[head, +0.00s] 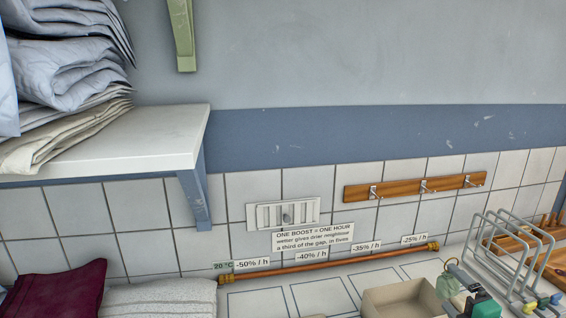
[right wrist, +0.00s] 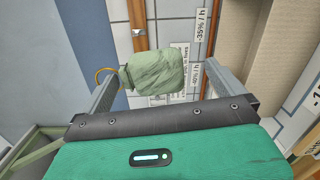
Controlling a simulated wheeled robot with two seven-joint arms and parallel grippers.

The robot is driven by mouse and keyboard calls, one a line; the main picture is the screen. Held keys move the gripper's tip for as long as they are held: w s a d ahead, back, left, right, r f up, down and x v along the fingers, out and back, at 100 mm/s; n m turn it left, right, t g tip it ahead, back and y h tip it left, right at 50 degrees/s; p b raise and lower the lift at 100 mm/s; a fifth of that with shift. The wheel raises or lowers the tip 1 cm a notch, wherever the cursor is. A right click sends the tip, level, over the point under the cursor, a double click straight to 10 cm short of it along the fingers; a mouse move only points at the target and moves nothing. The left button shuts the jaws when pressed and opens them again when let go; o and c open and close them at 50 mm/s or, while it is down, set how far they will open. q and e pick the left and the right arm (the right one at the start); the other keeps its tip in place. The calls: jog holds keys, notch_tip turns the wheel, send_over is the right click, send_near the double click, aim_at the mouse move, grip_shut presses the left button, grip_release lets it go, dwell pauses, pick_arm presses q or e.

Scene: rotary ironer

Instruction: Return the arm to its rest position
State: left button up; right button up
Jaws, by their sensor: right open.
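A small pale green cloth pouch (right wrist: 156,72) with a yellow-orange loop shows between and beyond the fingertips. The pouch also shows beside the gripper in the head view (head: 448,290). The fingers do not look closed on it. My left gripper is not in view.
A copper rod (head: 330,263) runs along the tiled wall below a wooden hook rail (head: 415,187). A white shelf (head: 150,137) with folded linen is at upper left.

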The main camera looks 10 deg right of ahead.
jog(key=s+a+f+m+g+h, duration=0.2)
jog(key=s+a+f+m+g, duration=0.3)
jog(key=f, duration=0.3)
jog(key=s+a+f+m+g+h, duration=0.1)
jog(key=s+a+f+m+g, duration=0.15)
jog(key=s+f+m, duration=0.45)
jog(key=s+a+f+m+g+y, duration=0.2)
jog(key=s+a+f+m+g, duration=0.1)
jog(key=s+a, duration=0.45)
jog(key=s+a+f+m+g+y, duration=0.1)
jog(key=s+a+f+m+g, duration=0.25)
jog(key=s+a, duration=0.35)
notch_tip(320, 180, down, 31)
jog(key=g, duration=0.2)
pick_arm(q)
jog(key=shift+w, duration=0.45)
pick_arm(e)
jog(key=s+d+f+n, duration=0.1)
jog(key=s+d+f, duration=0.2)
jog(key=s+f, duration=1.5)
jog(key=shift+s+f+g, duration=0.25)
jog(key=shift+f+g, duration=0.15)
jog(key=shift+f, duration=0.45)
